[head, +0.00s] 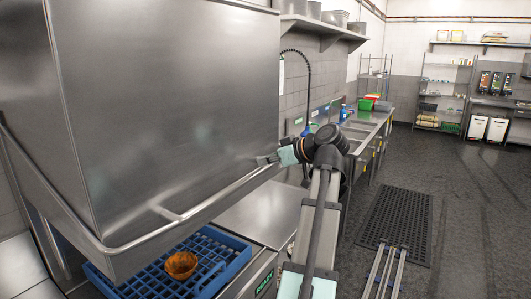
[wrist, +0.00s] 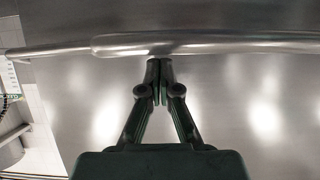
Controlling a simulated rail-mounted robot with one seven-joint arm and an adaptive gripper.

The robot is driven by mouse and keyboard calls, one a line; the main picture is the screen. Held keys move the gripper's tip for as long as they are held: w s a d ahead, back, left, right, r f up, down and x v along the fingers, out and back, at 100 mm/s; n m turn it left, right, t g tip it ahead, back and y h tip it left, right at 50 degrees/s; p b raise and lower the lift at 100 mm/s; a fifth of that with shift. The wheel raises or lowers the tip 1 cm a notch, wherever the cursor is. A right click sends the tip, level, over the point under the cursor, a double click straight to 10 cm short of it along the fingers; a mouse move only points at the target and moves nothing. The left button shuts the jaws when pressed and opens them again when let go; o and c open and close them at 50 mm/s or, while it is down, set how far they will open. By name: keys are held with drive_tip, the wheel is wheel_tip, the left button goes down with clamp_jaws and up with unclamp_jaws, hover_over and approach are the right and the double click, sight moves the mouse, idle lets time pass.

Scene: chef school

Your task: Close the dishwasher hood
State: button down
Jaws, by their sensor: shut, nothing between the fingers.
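The dishwasher hood (head: 175,110) is a large steel box at the left of the head view, raised above the blue dish rack (head: 228,262). A steel bar handle (head: 225,196) runs along its lower edge. The handle also crosses the top of the wrist view (wrist: 220,43). My gripper (head: 262,160) is at the right end of the handle, by the hood's right corner. In the wrist view my gripper (wrist: 159,65) is shut and empty, its fingertips at or very near the bar; I cannot tell whether they touch it.
An orange-brown bowl (head: 181,265) sits in the rack under the hood. A steel counter (head: 262,213) lies right of the rack, with sinks (head: 360,128) further back. A black floor mat (head: 397,222) lies on the right. The dark floor (head: 470,220) there is otherwise mostly clear.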

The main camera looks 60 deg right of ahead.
idle(0.3)
wheel_tip(320, 180, down, 41)
drive_tip(key=b, duration=2.6)
drive_tip(key=shift+b, duration=0.35)
